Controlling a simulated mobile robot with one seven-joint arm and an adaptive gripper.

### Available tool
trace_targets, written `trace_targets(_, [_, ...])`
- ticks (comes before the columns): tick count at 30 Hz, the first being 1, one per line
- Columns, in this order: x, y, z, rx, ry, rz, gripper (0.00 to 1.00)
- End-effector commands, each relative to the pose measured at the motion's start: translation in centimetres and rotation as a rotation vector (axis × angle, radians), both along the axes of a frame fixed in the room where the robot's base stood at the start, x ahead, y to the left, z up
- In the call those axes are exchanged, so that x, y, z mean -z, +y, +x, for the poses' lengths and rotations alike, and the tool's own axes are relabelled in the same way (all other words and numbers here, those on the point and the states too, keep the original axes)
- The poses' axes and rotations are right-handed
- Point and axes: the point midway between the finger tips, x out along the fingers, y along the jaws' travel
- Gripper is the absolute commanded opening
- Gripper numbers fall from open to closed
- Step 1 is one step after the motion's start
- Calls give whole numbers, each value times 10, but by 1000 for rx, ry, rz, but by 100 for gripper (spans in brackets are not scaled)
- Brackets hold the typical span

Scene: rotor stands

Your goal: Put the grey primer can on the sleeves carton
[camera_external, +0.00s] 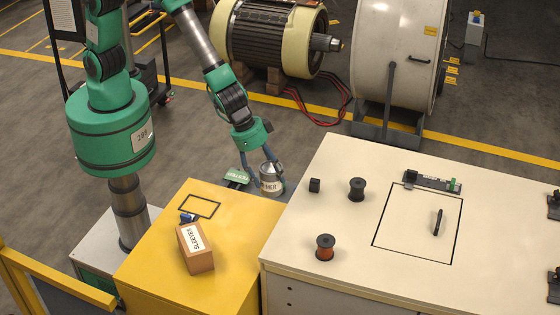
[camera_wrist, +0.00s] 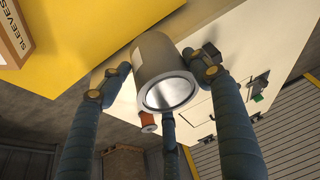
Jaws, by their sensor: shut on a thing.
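The grey primer can (camera_external: 269,178) is held in my gripper (camera_external: 264,180), in the air near the gap between the yellow cabinet and the white bench. In the wrist view the can (camera_wrist: 163,75) sits between the blue fingers of my gripper (camera_wrist: 168,72), its round metal end towards the camera. The sleeves carton (camera_external: 198,254) is a brown box with a white label on top, lying on the yellow cabinet (camera_external: 240,243), left of and nearer than the can. A corner of the carton (camera_wrist: 14,40) shows at the wrist view's upper left. The carton's top looks clear.
A blue item (camera_external: 187,218) lies just behind the carton, near a black outlined rectangle (camera_external: 200,206).

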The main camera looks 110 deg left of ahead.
Motion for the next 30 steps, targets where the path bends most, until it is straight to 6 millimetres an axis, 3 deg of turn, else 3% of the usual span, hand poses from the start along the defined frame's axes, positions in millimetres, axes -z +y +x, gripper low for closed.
trace_targets(5, [-1,-11,-10,17,-1,0,23])
trace_targets(11, [-3,-35,-40,59,-1,0,23])
trace_targets(21, [-4,-87,-122,168,3,2,23])
trace_targets(30, [1,-118,-200,268,5,4,23])
